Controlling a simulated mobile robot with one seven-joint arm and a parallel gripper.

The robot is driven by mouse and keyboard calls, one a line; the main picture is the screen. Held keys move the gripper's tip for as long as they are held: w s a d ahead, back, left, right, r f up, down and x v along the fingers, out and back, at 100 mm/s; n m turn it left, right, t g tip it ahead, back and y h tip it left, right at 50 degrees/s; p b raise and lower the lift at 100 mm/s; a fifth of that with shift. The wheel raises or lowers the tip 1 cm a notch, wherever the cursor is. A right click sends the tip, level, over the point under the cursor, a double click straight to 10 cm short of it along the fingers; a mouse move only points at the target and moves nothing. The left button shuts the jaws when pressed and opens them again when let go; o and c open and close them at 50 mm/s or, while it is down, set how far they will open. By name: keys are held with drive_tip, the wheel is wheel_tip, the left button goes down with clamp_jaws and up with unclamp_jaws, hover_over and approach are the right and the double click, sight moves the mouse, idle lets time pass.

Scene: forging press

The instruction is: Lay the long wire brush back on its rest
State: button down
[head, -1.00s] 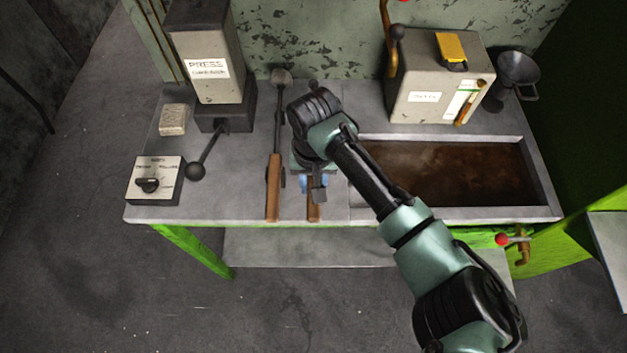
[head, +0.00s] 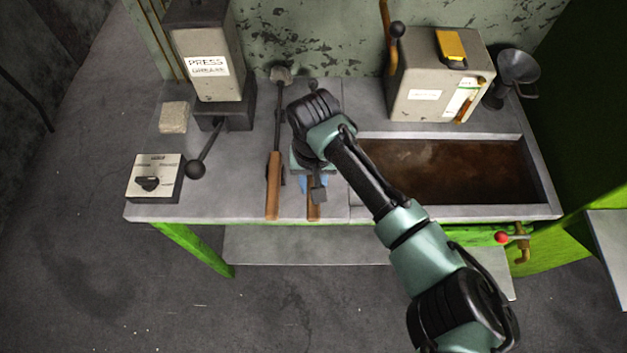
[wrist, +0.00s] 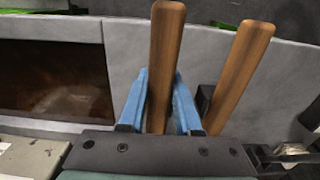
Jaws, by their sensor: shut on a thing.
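My gripper (wrist: 160,100) points down over the bench, its blue fingers closed on either side of a wooden handle (wrist: 166,50). I take this handle to be the long wire brush's. In the head view its near end (head: 314,212) shows at the front edge, below my gripper (head: 305,184). My arm hides most of this tool, including its working end, and I cannot tell whether it touches the bench. A second long tool (head: 273,185) lies just to the left, with a wooden handle, dark shaft and flat head. A dark block (wrist: 206,98), possibly part of a rest, is beside that handle.
A sunken trough (head: 528,150) with a brown bottom lies right of my gripper. A press unit with a ball lever (head: 196,170), a switch box (head: 155,178) and a pale block (head: 173,117) stand left. A grey machine (head: 425,90) and dark funnel (head: 517,70) stand back right.

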drive_tip(key=shift+f, duration=0.25)
drive_tip(key=c, duration=0.5)
unclamp_jaws()
wheel_tip(320, 180, up, 13)
drive_tip(key=shift+s, duration=0.15)
